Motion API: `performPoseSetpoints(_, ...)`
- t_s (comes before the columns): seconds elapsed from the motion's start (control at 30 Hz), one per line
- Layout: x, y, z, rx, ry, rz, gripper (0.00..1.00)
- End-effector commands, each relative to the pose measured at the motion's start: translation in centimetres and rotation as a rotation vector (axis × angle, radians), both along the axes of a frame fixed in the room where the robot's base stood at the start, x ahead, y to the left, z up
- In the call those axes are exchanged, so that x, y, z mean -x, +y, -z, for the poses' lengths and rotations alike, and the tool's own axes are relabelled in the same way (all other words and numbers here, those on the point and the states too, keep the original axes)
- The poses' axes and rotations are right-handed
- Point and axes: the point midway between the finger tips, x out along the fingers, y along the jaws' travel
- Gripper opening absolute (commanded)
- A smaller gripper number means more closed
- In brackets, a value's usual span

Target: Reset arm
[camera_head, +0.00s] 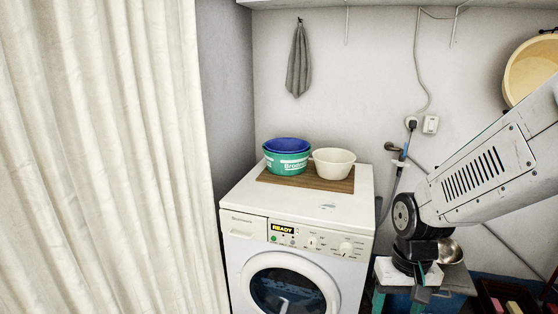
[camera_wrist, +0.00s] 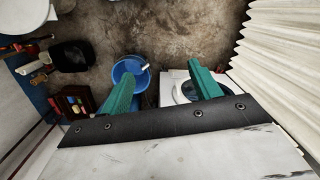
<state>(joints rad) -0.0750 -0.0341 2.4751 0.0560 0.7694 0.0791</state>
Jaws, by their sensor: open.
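My gripper (camera_head: 398,301) hangs at the right of the washing machine (camera_head: 295,214) in the head view, below my bent arm. Its two teal fingers point down and are spread apart. In the wrist view the fingers (camera_wrist: 163,88) stand open with a clear gap between them, and I see nothing held. A blue bucket (camera_wrist: 119,72) on the floor shows partly behind the left finger. The right finger covers part of the white washing machine (camera_wrist: 169,88).
On the washing machine, a green tub (camera_head: 285,163) with a blue inside and a cream bowl (camera_head: 333,165) stand on a brown board (camera_head: 305,180). A cream curtain (camera_head: 100,150) fills the left. A metal bowl (camera_head: 450,252) is behind my wrist. A grey cloth (camera_head: 299,65) hangs on the wall.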

Motion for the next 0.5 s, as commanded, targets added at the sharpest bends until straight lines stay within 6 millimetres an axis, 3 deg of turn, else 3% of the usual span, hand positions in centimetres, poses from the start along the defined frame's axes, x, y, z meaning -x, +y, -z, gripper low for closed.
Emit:
performPoseSetpoints(0.03,1.4,-0.4,-2.0,0.002,0.008,-0.014,0.63)
performPoseSetpoints(0.2,6.7,-1.5,-7.2,0.013,0.051,-0.062,0.63)
performPoseSetpoints(0.4,11.8,-2.7,-11.9,0.028,0.009,-0.073,0.63)
performPoseSetpoints(0.5,12.9,-3.0,-13.4,0.035,-0.062,-0.064,0.63)
